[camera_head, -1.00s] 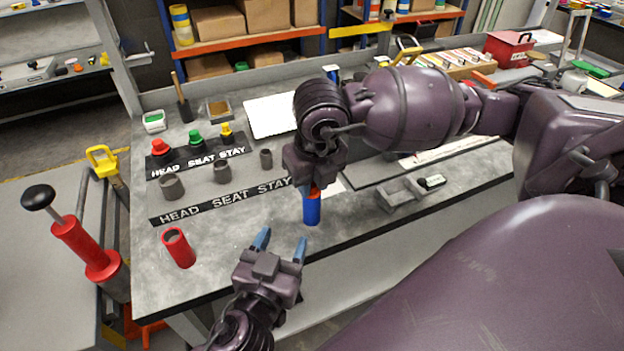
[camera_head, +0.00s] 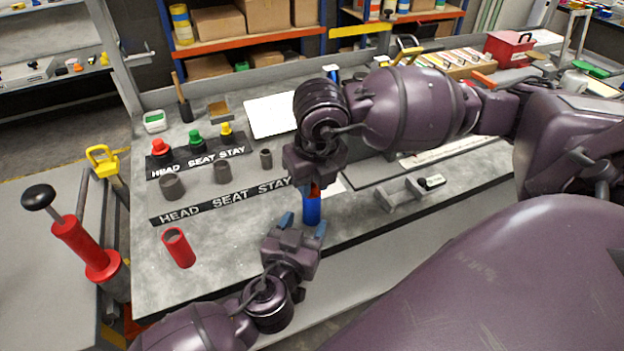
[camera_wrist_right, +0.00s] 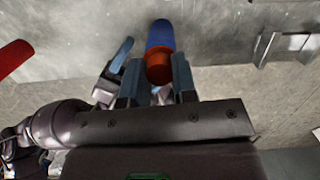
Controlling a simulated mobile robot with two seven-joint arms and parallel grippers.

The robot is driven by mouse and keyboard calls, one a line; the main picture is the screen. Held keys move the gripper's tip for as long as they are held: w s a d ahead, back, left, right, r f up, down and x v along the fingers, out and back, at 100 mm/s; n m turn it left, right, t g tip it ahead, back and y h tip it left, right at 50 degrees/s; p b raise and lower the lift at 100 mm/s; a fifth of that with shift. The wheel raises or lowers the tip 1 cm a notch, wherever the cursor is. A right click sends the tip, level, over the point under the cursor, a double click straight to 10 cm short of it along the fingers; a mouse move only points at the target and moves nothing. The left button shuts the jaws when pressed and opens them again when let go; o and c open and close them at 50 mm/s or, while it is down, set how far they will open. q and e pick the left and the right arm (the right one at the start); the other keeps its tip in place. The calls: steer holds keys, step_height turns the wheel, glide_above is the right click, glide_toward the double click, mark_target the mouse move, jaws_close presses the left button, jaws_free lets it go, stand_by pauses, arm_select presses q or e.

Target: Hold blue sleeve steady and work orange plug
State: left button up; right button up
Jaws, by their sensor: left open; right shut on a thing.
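The blue sleeve (camera_head: 312,211) stands upright on the bench near its front edge; the right wrist view shows it too (camera_wrist_right: 159,34). The orange plug (camera_wrist_right: 159,68) is at the sleeve's upper end; how deep it sits is hidden. My right gripper (camera_head: 315,188) is above the sleeve, shut on the orange plug, with its fingers on either side of it in the wrist view. My left gripper (camera_head: 303,221) is open at the sleeve's front, its blue-tipped fingers reaching to either side of the sleeve. I cannot tell whether they touch it.
A red sleeve (camera_head: 178,248) stands to the left on the bench. Grey cups and red, green and yellow plugs stand by two HEAD SEAT STAY strips (camera_head: 220,201). A grey holder (camera_head: 402,195) lies to the right. The bench between red and blue sleeves is clear.

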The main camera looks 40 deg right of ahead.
mark_target(308, 218)
arm_select(q)
steer(key=shift+x, duration=1.75)
steer(key=c, duration=0.6)
steer(key=shift+c, duration=0.2)
arm_select(e)
steer(key=shift+o, duration=1)
jaws_close()
arm_select(q)
steer(key=shift+f, duration=0.1)
arm_select(e)
steer(key=shift+r, duration=0.75)
